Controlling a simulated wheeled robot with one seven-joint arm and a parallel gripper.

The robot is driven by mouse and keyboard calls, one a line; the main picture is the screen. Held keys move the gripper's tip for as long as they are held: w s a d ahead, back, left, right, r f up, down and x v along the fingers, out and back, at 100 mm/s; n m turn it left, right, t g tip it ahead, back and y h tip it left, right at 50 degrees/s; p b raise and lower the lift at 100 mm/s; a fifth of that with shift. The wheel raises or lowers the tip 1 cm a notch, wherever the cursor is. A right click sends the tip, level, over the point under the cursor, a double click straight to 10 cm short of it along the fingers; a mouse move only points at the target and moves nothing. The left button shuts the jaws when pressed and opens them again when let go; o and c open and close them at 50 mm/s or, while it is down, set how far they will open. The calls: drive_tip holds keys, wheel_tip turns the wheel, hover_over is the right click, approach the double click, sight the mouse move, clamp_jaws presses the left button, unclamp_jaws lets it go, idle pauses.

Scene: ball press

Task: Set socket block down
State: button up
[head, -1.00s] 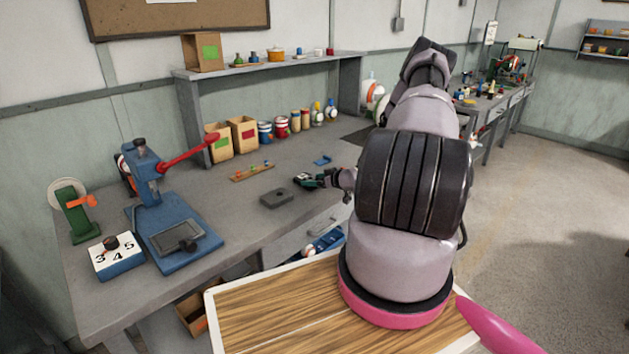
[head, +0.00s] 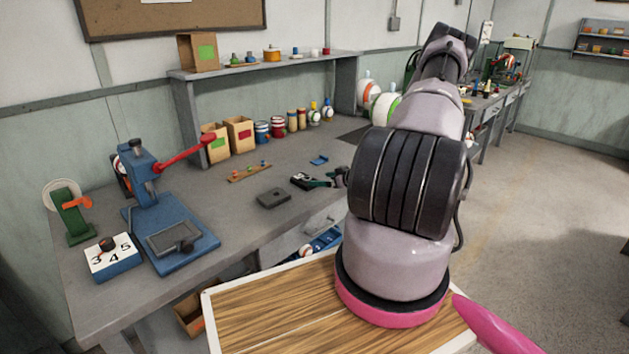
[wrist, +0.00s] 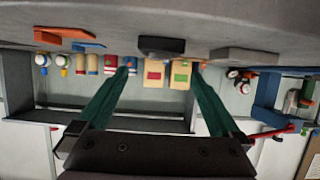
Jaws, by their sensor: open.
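A small dark block (head: 302,180), which I take to be the socket block, sits on the grey workbench (head: 225,215). In the wrist view, which is upside down, the dark block (wrist: 162,46) lies beyond the fingertips, between the two finger lines. My gripper (head: 322,182) has green fingers and points left at the block. In the wrist view my gripper (wrist: 161,70) is open, its fingers wide apart with nothing between them. My arm hides the gripper's rear in the head view.
A flat grey plate (head: 273,198) lies left of the block. A blue press (head: 160,200) with a red lever stands at left. Boxes (head: 239,134) and jars (head: 278,127) line the back.

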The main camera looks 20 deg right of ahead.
drive_tip(key=v, duration=0.5)
wheel_tip(320, 180, up, 14)
drive_tip(key=w+d+g+h, duration=0.1)
drive_tip(key=w+g+h, duration=0.1)
drive_tip(key=g+h, duration=0.2)
drive_tip(key=s+a+r+m+g+h, duration=0.1)
drive_tip(key=s+a+r+m, duration=0.1)
drive_tip(key=r, duration=0.6)
drive_tip(key=s+a+r+m+h, duration=0.1)
drive_tip(key=s+a+r+h, duration=0.1)
drive_tip(key=r, duration=0.5)
drive_tip(key=s+a+r+m+y, duration=0.2)
drive_tip(key=s+a+r, duration=0.5)
drive_tip(key=s, duration=0.5)
drive_tip(key=s+a+r+m+y, duration=0.2)
drive_tip(key=s+a+r, duration=0.6)
drive_tip(key=s+a, duration=0.4)
drive_tip(key=shift+s+r+m+g+y, duration=0.3)
drive_tip(key=shift+m+g, duration=0.1)
drive_tip(key=shift+m, duration=0.2)
